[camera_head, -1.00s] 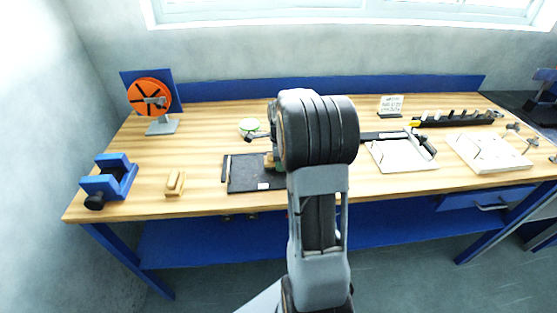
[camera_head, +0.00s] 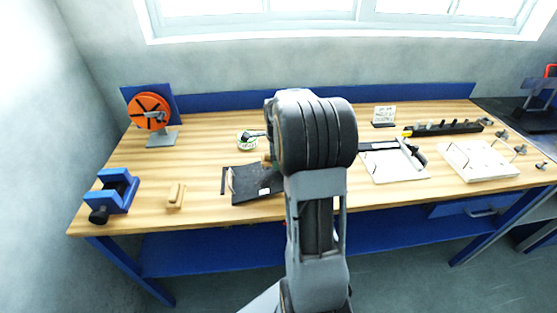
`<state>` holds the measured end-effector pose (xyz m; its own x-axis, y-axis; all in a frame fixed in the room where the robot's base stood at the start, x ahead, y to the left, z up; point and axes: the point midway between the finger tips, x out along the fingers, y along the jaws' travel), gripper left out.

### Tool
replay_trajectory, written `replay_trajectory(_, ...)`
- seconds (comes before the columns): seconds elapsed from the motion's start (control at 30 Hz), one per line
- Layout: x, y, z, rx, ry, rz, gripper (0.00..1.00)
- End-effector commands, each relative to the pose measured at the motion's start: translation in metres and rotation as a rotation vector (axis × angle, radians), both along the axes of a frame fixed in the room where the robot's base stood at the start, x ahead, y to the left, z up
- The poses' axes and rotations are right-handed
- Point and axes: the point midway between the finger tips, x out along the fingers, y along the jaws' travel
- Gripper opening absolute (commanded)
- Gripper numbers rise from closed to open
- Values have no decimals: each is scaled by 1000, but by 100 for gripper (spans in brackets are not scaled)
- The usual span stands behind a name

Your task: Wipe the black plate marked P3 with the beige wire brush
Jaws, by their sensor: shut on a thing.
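The black plate (camera_head: 252,186) lies near the front of the bench, left of my arm. It sits at a slant, and its left edge looks raised or curved. A small white label shows on it, too small to read. My gripper (camera_head: 270,158) is over the plate's back right part, mostly hidden behind my own arm. It is shut on a small beige-brown piece (camera_head: 266,164), which looks like the beige wire brush. Whether the brush touches the plate cannot be told.
A beige block with a handle (camera_head: 175,196) and a blue vise (camera_head: 112,195) stand to the left. An orange disc on a stand (camera_head: 149,111) is at the back left. A green-rimmed round tin (camera_head: 247,141) is behind the plate. White boards (camera_head: 478,160) lie to the right.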

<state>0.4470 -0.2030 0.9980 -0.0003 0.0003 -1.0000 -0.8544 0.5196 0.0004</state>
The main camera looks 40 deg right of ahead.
Motion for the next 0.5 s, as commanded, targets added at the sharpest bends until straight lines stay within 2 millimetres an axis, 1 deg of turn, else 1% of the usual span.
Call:
replay_trajectory(0.27,0,0,3,-1,-2,0,10)
replay_trajectory(0.5,0,-1,22,-2,-3,-1,10)
